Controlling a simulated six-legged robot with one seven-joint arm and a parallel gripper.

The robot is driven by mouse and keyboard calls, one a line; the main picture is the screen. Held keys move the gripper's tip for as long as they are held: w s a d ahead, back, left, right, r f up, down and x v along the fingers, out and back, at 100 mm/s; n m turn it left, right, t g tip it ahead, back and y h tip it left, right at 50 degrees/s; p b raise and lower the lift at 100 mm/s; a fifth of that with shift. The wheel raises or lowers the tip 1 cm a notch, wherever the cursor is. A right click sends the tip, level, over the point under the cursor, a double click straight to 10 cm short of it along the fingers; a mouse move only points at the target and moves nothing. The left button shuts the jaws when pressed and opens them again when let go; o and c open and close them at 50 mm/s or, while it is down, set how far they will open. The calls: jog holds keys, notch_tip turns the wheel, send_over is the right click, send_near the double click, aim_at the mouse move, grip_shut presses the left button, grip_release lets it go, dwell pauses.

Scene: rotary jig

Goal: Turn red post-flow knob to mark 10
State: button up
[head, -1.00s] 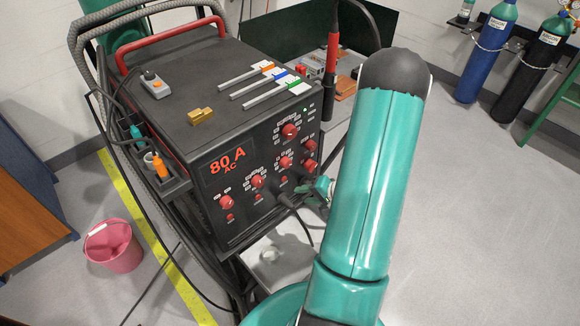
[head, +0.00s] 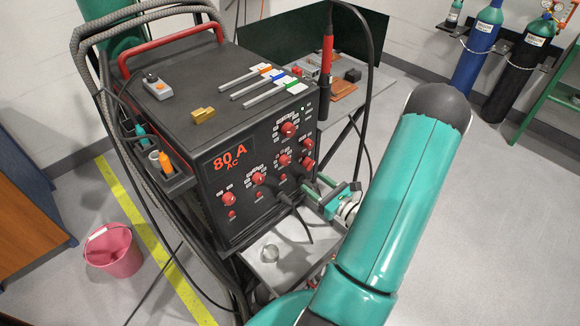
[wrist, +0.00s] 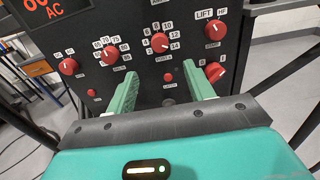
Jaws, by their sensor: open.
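The red post-flow knob (wrist: 160,42) is on the black front panel in the wrist view, with number marks from about 4 to 14 around it. I cannot clearly read where its pointer sits. It also shows in the head view (head: 284,160), in the middle of the panel. My gripper (wrist: 161,80) is open and empty, its two green fingers spread apart below the knob and pointing toward the panel. The fingers are apart from the knob. In the head view my gripper (head: 318,185) is at the panel's lower right, partly hidden by my arm.
Other red knobs flank it: one at left (wrist: 110,52), one far left (wrist: 68,66), one upper right (wrist: 212,28) and one lower right (wrist: 213,72). A small red button (wrist: 168,77) lies below the knob, between the fingers. Cables hang from the panel's lower part.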

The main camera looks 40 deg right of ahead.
aim_at(287, 163)
jog(key=w, duration=1.1)
jog(key=shift+w+a, duration=0.15)
jog(key=c, duration=1)
jog(key=shift+o, duration=0.2)
